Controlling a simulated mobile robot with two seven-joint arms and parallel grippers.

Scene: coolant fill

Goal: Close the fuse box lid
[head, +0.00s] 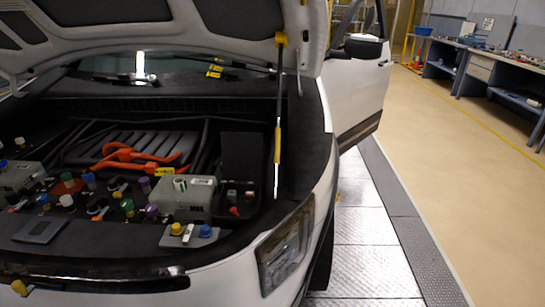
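The fuse box (258,197) is a black box at the right side of the engine bay, beside a grey block. Its black lid (243,155) appears to stand up at the back of the box, open. Small parts, one of them red, show inside the box. Neither of my grippers is in the head view.
The raised hood (150,35) overhangs the bay, and a prop strut (278,140) rises close to the right of the fuse box. A grey block (186,198), several coloured caps and orange cables (128,158) lie to the left. The floor at right (470,180) is clear.

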